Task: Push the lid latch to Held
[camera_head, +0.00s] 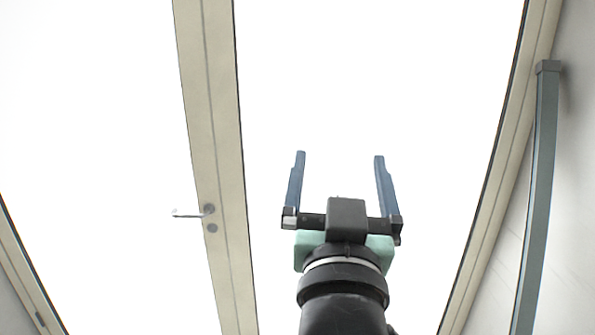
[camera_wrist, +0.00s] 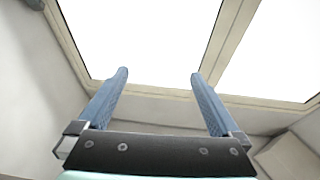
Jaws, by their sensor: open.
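My gripper (camera_head: 340,155) is raised in front of a bright white glazed area, with its two blue fingers spread wide and nothing between them. The wrist view also shows my gripper (camera_wrist: 160,73) with the fingers apart and empty. No lid, lid latch or compressor shows in either view.
A beige door frame post (camera_head: 215,140) with a metal lever handle (camera_head: 190,212) stands left of my gripper. A grey-green vertical post (camera_head: 538,190) stands by the pale wall at right. The wrist view shows the beige frame's edge (camera_wrist: 190,107) beyond my fingers. The space around the fingers looks free.

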